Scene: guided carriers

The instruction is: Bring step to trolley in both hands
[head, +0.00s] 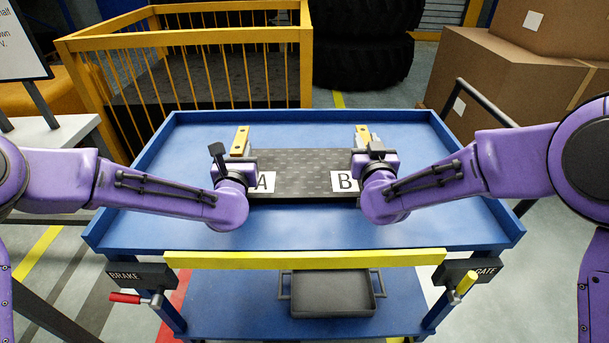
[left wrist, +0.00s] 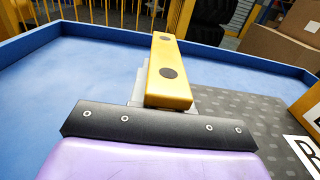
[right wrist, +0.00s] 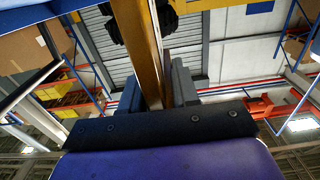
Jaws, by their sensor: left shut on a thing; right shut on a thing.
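The step is a dark grey treaded plate (head: 298,165) with white labels A and B and a yellow bar at each end. It is over the blue top tray of the trolley (head: 300,228), level; I cannot tell whether it touches the tray floor. My left gripper (head: 238,158) is shut on the left yellow bar, which also shows in the left wrist view (left wrist: 168,88). My right gripper (head: 370,148) is shut on the right yellow bar, which also shows in the right wrist view (right wrist: 146,60). The fingertips are partly hidden.
The trolley has raised rims, a yellow front bar (head: 300,259), a red BRAKE lever (head: 126,298) and a yellow GATE lever (head: 465,283). A dark bin (head: 332,294) is on its lower shelf. Behind are a yellow cage (head: 185,38), tyres (head: 362,60) and cardboard boxes (head: 510,85).

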